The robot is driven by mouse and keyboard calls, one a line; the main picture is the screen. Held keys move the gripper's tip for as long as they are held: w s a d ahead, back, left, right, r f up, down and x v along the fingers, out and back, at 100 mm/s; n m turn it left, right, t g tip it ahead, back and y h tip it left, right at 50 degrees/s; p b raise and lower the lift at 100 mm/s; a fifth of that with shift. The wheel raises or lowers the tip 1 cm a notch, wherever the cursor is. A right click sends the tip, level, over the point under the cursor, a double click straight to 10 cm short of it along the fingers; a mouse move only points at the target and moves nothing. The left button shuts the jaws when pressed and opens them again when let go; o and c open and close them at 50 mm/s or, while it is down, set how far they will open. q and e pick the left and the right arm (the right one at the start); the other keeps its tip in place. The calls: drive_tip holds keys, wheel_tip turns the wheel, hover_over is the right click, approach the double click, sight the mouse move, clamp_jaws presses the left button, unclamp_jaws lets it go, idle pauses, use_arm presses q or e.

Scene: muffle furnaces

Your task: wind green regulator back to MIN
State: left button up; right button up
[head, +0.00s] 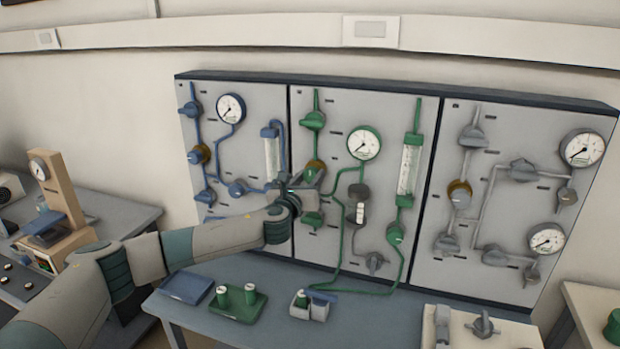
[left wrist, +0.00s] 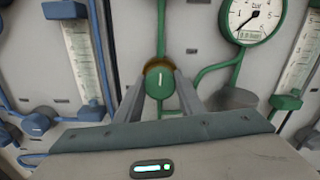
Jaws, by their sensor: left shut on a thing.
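The green regulator (left wrist: 159,83) is a round green knob with a white mark and a brass-coloured collar, in the middle of the left wrist view. In the head view it shows on the middle panel (head: 314,167), below a green valve handle. My left gripper (left wrist: 160,92) has its two fingers on either side of the knob and is shut on it. In the head view my left gripper (head: 308,188) reaches the panel from the left and partly covers the regulator. The green gauge (head: 364,143) is to its right. The MIN marking cannot be read. My right gripper is not in view.
A blue-piped panel (head: 228,165) stands on the left and a grey-piped panel (head: 510,200) on the right. Green flow tube (head: 409,165) stands right of the gauge.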

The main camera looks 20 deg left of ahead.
use_arm(q)
drive_tip(key=shift+f+n, duration=0.1)
drive_tip(key=shift+n, duration=0.5)
drive_tip(key=n, duration=0.2)
drive_tip(key=shift+n, duration=0.4)
drive_tip(key=n, duration=0.4)
drive_tip(key=shift+b, duration=0.35)
drive_tip(key=n, duration=0.5)
drive_tip(key=shift+n, duration=0.4)
drive_tip(key=n, duration=0.4)
drive_tip(key=shift+n, duration=0.3)
drive_tip(key=o, duration=1)
drive_tip(key=shift+o, duration=0.2)
